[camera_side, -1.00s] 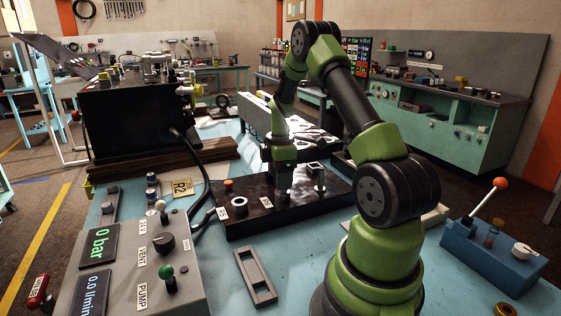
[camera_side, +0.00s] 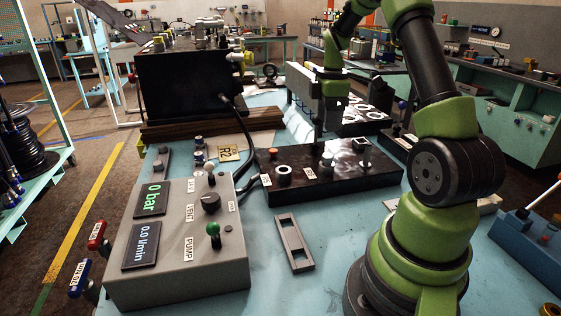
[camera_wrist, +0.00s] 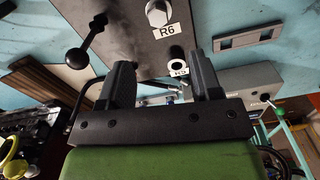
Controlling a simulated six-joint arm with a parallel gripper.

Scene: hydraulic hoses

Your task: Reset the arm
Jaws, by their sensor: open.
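My gripper (camera_side: 321,128) points down above the black port block (camera_side: 375,178) in the side view. The jaws are open and nothing shows between them. In the wrist view my gripper (camera_wrist: 160,72) has its two dark fingers apart, with part of a dark plate beyond them. That plate carries a hex-headed fitting (camera_wrist: 157,13) by a label R6, and a white-ringed port (camera_wrist: 178,66). The exact gap between fingertips and block is unclear.
A grey control box (camera_side: 180,245) with two displays, 0 bar and 0.0 l/min, stands front left. A black hose (camera_side: 243,130) runs to the block's left. A grey slotted plate (camera_side: 294,243) lies on the blue table. A blue lever box (camera_side: 530,235) is at the right.

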